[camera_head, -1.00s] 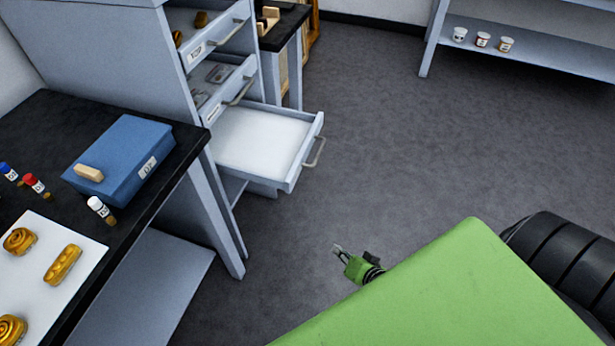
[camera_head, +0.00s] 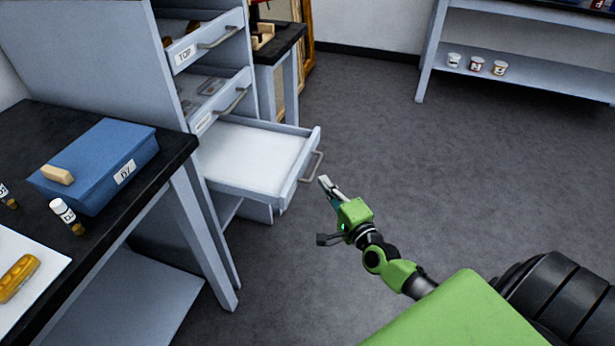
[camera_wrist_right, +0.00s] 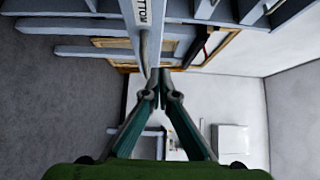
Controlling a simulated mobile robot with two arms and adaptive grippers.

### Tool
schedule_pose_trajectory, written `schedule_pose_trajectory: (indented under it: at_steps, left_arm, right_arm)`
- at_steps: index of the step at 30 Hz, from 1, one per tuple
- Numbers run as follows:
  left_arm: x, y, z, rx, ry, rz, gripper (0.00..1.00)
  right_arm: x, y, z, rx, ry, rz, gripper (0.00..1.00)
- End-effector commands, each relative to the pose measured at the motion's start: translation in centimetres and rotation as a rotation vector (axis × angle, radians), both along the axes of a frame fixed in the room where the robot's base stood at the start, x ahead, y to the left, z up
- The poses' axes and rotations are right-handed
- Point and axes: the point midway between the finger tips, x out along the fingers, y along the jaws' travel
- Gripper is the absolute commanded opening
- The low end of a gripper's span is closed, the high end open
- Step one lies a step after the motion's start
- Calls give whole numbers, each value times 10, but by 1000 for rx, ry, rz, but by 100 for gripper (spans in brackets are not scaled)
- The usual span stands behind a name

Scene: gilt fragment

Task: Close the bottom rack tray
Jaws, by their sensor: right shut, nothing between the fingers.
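The bottom rack tray (camera_head: 255,158) is pulled far out of the grey rack and looks empty, with a pale inner floor. Its grey handle (camera_head: 313,166) is on the front face. In the right wrist view, the tray front with its "BOTTOM" label (camera_wrist_right: 146,14) shows at the top, with the handle (camera_wrist_right: 145,55) below it. My right gripper (camera_head: 325,183) is shut and empty, just in front of the tray's handle; whether it touches the handle I cannot tell. It also shows in the right wrist view (camera_wrist_right: 160,80). My left gripper is not in view.
The middle tray (camera_head: 222,98) and top tray (camera_head: 205,45) stand partly out above. A black-topped table (camera_head: 160,190) with a blue box (camera_head: 100,165) stands at the left. A shelf with cups (camera_head: 477,66) is at the back right. Open floor (camera_head: 400,130) lies to the right.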

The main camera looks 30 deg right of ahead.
Motion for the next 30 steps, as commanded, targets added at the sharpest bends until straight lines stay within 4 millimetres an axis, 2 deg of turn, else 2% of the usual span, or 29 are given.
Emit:
schedule_pose_trajectory:
  at_steps: [1,5,10,30]
  left_arm:
    - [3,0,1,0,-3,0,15]
    - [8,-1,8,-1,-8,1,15]
    - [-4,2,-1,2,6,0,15]
    - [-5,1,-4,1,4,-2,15]
  right_arm:
    - [11,-1,0,1,-3,-1,0]
    - [32,3,1,3,-1,1,0]
    - [48,18,1,1,0,0,0]
    - [60,29,0,0,0,1,0]
